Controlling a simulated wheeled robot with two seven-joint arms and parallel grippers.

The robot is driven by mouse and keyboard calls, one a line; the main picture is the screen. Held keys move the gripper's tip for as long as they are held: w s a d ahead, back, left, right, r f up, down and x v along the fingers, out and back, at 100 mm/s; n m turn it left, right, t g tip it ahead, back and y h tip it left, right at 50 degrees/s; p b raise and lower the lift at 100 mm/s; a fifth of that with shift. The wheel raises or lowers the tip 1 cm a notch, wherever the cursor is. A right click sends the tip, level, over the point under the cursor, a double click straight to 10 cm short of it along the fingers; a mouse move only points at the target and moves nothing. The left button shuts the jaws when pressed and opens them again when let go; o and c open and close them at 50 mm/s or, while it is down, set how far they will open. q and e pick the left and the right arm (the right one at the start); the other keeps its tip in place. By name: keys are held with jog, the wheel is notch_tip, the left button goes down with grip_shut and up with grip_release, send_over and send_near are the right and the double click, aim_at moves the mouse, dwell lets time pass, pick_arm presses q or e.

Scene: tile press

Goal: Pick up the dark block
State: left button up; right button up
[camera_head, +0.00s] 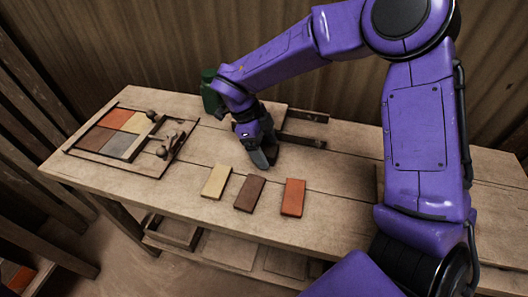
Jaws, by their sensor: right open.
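A dark brown block (249,194) lies flat on the wooden table, in the middle of a row between a beige block (216,182) and an orange block (293,197). My right gripper (265,158) points down over the table, behind this row and apart from the brown block. Its jaws are open. They are small and dark here, and I cannot clearly tell whether anything dark grey stands between them. My left gripper is out of view.
A framed tray (75,153) with coloured tiles and a press-like part with knobs (162,151) is at the left. A dark green object (211,94) shows beside my right forearm. Dark rails (304,141) lie behind the gripper. Bare table surrounds the blocks.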

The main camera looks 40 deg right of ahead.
aim_at(272, 151)
jog(key=shift+s+f, duration=0.15)
jog(key=shift+f, duration=0.05)
jog(key=shift+s+r, duration=0.2)
jog(key=shift+s, duration=0.1)
jog(key=shift+w, duration=0.1)
jog(key=c, duration=1.1)
jog(key=shift+r, duration=0.4)
notch_tip(272, 151, up, 3)
jog(key=shift+a, duration=0.15)
jog(key=s+a+r, duration=0.6)
jog(key=a, duration=0.1)
jog(key=s+a+r, duration=0.3)
jog(key=shift+a+r, duration=0.1)
jog(key=shift+a, duration=0.05)
